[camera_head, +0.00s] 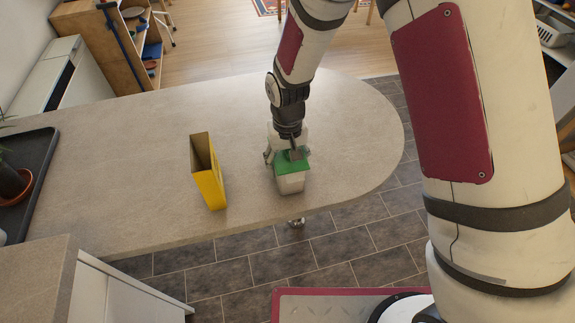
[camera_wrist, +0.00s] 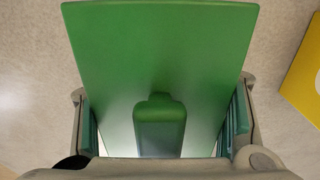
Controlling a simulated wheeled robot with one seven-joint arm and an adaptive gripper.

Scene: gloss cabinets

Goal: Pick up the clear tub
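The clear tub (camera_head: 290,184) stands upright on the grey counter, near its front edge. It is pale and translucent with a green lid (camera_head: 293,164). The lid fills the middle of the wrist view (camera_wrist: 160,50), with a darker green raised shape near its lower middle. My gripper (camera_head: 286,155) is down at the tub from above. In the wrist view my gripper (camera_wrist: 163,128) has its fingers spread wide, one on each side of the lid. I see no clear grip on the tub; whether the pads touch its sides is hard to tell.
A yellow open-topped holder (camera_head: 210,187) stands left of the tub, a short gap away. The counter (camera_head: 130,135) is otherwise clear nearby. A dark tray (camera_head: 30,195) with a potted plant (camera_head: 13,182) is at the far left. The counter's rounded end lies to the right.

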